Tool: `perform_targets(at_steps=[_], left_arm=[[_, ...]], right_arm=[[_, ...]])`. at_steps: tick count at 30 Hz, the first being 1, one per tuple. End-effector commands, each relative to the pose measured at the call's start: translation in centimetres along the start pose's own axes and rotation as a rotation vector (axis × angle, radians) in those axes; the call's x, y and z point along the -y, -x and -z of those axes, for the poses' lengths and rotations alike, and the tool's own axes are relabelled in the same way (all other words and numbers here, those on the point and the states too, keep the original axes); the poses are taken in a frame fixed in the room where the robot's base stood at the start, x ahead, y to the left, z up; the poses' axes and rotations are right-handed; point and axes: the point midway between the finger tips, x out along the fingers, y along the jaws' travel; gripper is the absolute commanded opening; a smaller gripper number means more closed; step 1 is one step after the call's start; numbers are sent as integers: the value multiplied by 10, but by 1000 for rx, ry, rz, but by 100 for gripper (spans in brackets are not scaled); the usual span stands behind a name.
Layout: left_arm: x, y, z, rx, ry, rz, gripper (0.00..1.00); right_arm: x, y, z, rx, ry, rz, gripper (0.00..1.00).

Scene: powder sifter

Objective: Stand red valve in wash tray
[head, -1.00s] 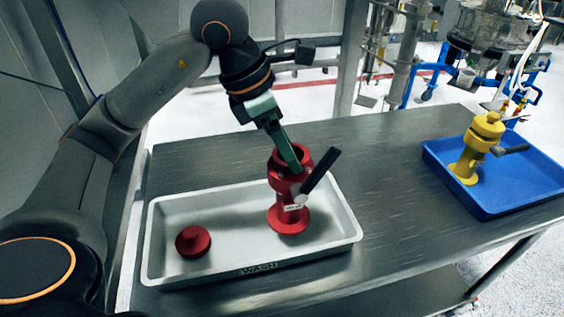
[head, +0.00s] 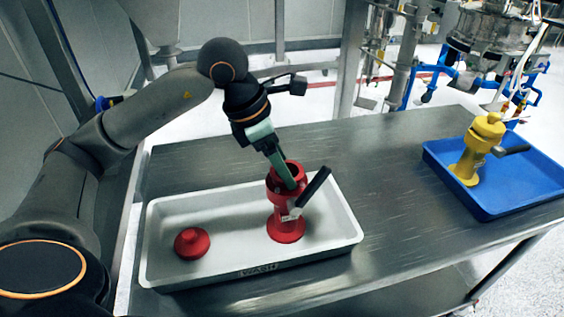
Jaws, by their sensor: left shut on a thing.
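The red valve (head: 286,226) is upright in the grey wash tray (head: 172,278), right of the tray's middle. Its black handle slants up to the right. Its base looks on or just above the tray floor; I cannot tell which. My left gripper (head: 287,180) reaches down from above and is shut on the red valve at its upper rim. The fingertips are partly hidden by the rim. A small red cap (head: 192,242) lies in the tray's left part. My right gripper is not in view.
A blue tray (head: 488,207) with a yellow valve (head: 470,158) stands at the right of the steel table (head: 390,222). The table between the trays is clear. Metal posts and equipment stand behind the table.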

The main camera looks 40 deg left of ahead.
Motion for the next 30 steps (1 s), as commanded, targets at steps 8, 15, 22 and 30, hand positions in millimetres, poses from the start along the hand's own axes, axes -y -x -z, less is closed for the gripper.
perform_targets(at_steps=[8,15,22,30], left_arm=[[0,-1,0,0,0,0,100],[0,0,0,0,0,0,100],[-1,27,-2,3,1,-5,100],[-1,86,-2,4,2,-3,100]], right_arm=[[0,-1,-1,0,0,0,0],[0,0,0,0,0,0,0],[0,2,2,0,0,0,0],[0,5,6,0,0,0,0]])
